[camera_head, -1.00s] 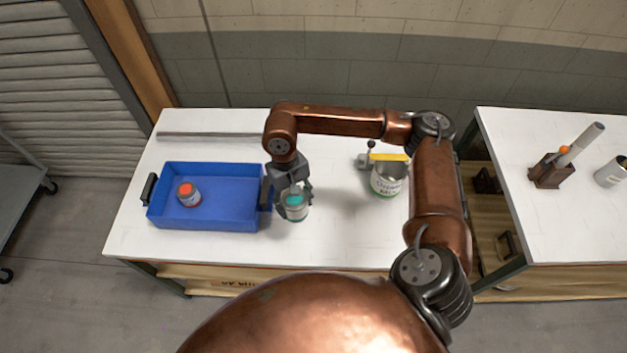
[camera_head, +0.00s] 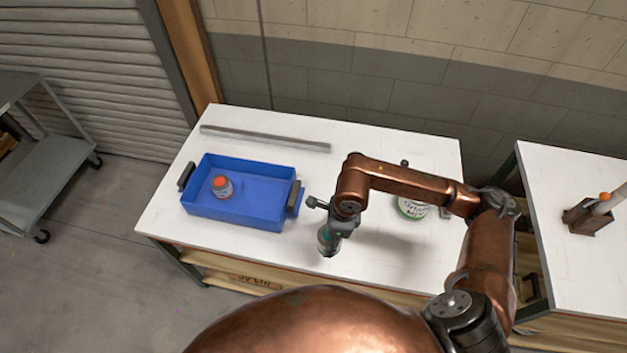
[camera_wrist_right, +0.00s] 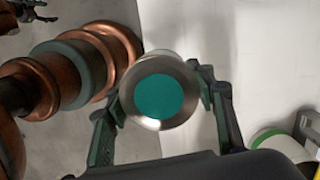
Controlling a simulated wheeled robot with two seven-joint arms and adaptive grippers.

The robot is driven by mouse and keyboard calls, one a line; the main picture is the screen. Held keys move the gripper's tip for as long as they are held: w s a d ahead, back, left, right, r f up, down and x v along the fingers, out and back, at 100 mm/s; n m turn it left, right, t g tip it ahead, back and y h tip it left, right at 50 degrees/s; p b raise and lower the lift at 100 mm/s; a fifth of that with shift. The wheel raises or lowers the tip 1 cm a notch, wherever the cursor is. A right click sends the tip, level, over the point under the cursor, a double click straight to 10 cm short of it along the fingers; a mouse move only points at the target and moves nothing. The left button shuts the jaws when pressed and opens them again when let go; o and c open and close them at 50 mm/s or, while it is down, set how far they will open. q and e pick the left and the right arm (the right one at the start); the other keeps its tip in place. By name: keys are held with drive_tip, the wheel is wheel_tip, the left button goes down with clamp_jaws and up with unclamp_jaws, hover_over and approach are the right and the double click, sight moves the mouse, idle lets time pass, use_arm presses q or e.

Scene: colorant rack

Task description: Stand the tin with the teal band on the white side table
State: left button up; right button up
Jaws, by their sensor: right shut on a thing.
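The tin with the teal band (camera_head: 325,243) is in my right gripper (camera_head: 330,236), in front of the blue tray's right end. In the right wrist view I look down on the tin's round teal top with its silver rim (camera_wrist_right: 158,95). Both fingers of the right gripper (camera_wrist_right: 160,97) press its sides. A second white-topped table (camera_head: 565,250) stands at the right. My left gripper is outside the head view; a dark part at the wrist view's upper left may be it.
The blue tray (camera_head: 245,210) on the near white table (camera_head: 300,265) holds an orange-lidded tin (camera_head: 222,187). A grey bar (camera_head: 265,138) lies behind it. A green-and-white can (camera_head: 412,208) is partly hidden by my arm. A brown holder (camera_head: 588,218) stands on the right table. A grey cart (camera_head: 50,185) is at left.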

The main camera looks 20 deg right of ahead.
drive_tip(key=m, duration=0.4)
drive_tip(key=s+a+m, duration=0.1)
drive_tip(key=m, duration=0.1)
drive_tip(key=shift+f+m+t+h, duration=0.3)
drive_tip(key=shift+m+t, duration=0.1)
drive_tip(key=m, duration=0.4)
drive_tip(key=s+m+h, duration=0.1)
drive_tip(key=m, duration=0.1)
drive_tip(key=shift+a+f+p, duration=0.2)
drive_tip(key=shift+a+p, duration=0.15)
drive_tip(key=shift+a, duration=0.05)
drive_tip(key=w+d+f+m, duration=0.2)
drive_tip(key=d+f+m, duration=0.1)
drive_tip(key=w+d+f+m+h, duration=0.1)
drive_tip(key=w+d+f+m, duration=0.1)
drive_tip(key=d+f+m, duration=0.1)
drive_tip(key=w+d+f+m+p, duration=0.1)
drive_tip(key=w+d+f+m, duration=0.1)
drive_tip(key=m, duration=0.3)
drive_tip(key=shift+w+d+f+g, duration=0.3)
drive_tip(key=shift+w+d+f, duration=0.1)
drive_tip(key=shift+d+f, duration=0.15)
drive_tip(key=shift+w+d+f, duration=0.35)
drive_tip(key=shift+d+f, duration=0.05)
drive_tip(key=shift+f, duration=0.3)
wheel_tip(320, 180, down, 3)
drive_tip(key=shift+p, duration=0.35)
